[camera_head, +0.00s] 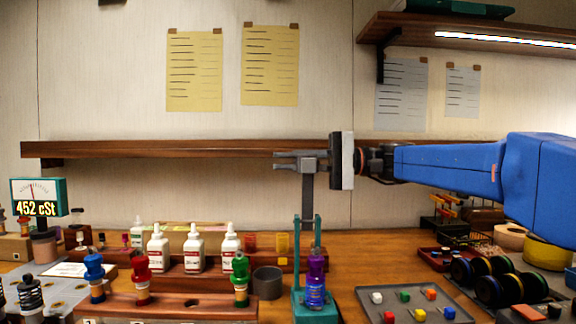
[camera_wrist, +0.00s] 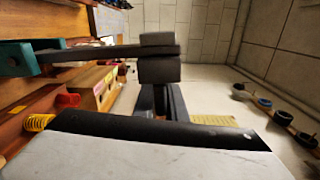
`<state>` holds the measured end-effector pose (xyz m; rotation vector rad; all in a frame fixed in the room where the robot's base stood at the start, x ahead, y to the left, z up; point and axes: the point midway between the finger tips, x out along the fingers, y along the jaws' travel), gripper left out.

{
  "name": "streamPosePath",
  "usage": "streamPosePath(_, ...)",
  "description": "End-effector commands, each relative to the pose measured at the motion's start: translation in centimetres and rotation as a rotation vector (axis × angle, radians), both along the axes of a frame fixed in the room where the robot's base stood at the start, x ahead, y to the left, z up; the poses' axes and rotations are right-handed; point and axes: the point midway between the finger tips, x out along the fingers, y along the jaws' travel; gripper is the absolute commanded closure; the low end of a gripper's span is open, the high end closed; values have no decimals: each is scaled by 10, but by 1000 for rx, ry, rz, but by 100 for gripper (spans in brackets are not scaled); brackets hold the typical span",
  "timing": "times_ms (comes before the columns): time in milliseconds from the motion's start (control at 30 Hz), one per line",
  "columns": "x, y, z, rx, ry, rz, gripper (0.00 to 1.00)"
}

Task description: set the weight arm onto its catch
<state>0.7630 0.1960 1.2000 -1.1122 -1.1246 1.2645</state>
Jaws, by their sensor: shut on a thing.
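The weight arm (camera_head: 308,194) is a grey bar standing nearly upright above a teal stand (camera_head: 312,302). In the wrist view the weight arm (camera_wrist: 95,54) runs from a teal bracket (camera_wrist: 16,60) at the left to a dark grey block (camera_wrist: 159,70). My gripper (camera_head: 292,160) reaches in from the right and is shut on the arm's upper end. In the wrist view its dark fingers (camera_wrist: 160,100) meet that block. A purple and blue damper (camera_head: 316,282) stands upright in the stand, below the arm. I cannot make out the catch clearly.
A wooden rack with blue, red and green dampers (camera_head: 240,279) and a dark cup (camera_head: 268,282) are left of the stand. White bottles (camera_head: 194,250) stand behind. A tray of coloured blocks (camera_head: 412,300) and black wheels (camera_head: 500,280) are at the right. A wall shelf (camera_head: 160,149) runs behind.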

Motion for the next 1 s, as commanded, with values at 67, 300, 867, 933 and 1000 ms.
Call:
streamPosePath(67, -10, 0, 7, 3, -67, -1, 100)
streamPosePath(300, -40, 0, 13, 5, -294, -1, 100)
streamPosePath(867, -111, 0, 1, 7, -825, 0, 100)
streamPosePath(933, -119, 0, -3, 7, -891, 1, 100)
streamPosePath(1000, -126, 0, -8, 7, -955, 0, 100)
